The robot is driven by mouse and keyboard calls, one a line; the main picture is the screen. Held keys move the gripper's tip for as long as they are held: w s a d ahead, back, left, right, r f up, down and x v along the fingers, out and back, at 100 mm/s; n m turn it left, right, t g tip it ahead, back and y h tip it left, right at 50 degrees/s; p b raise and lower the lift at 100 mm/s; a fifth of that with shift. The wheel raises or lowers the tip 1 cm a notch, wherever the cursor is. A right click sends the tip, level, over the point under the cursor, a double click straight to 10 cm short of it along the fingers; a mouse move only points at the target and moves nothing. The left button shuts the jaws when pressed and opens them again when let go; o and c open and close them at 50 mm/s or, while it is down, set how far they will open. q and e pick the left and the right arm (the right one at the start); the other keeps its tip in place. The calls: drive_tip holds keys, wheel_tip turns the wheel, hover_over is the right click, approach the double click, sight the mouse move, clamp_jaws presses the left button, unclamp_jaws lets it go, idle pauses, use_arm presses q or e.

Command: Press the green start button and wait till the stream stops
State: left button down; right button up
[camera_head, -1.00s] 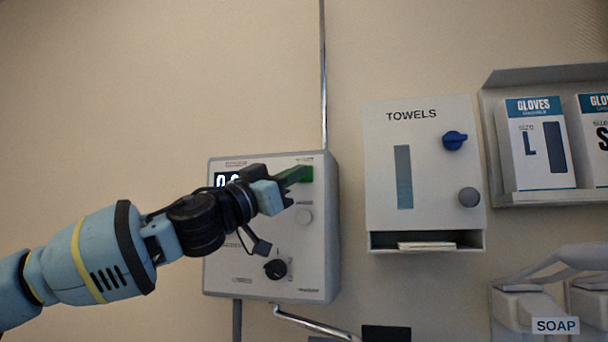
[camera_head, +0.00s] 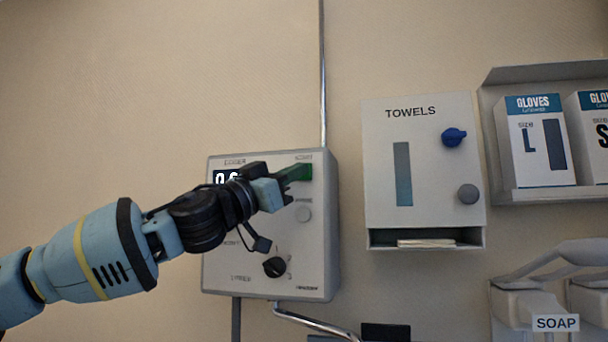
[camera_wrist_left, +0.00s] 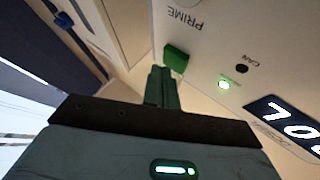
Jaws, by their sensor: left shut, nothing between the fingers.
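The green start button (camera_head: 305,172) sits at the upper right of a grey dispenser box (camera_head: 321,230) on the wall. It also shows in the left wrist view (camera_wrist_left: 176,59). My left gripper (camera_head: 289,176) is shut and empty, its fingertips at the button and partly in front of it. The wrist view shows the closed fingers (camera_wrist_left: 162,80) right by the button; I cannot tell whether they touch or press it. The display (camera_head: 222,178) is partly hidden by my gripper; its digits show upside down in the wrist view (camera_wrist_left: 290,122). A small light (camera_wrist_left: 223,85) is lit. No stream is visible.
A grey round button (camera_head: 303,214) and a black knob (camera_head: 275,267) are below on the box. A metal pipe (camera_head: 315,325) leaves its underside. A towel dispenser (camera_head: 380,150) hangs to the right, with glove boxes (camera_head: 540,145) and a soap dispenser (camera_head: 520,300) beyond.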

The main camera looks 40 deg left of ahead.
use_arm(q)
drive_tip(key=shift+w, duration=0.15)
use_arm(e)
drive_tip(key=shift+s+f, duration=0.15)
drive_tip(key=shift+s, duration=0.05)
drive_tip(key=shift+w, duration=0.2)
use_arm(q)
drive_tip(key=shift+w+a, duration=0.1)
drive_tip(key=shift+w, duration=0.05)
use_arm(e)
drive_tip(key=shift+w+f, duration=0.1)
drive_tip(key=shift+w, duration=0.1)
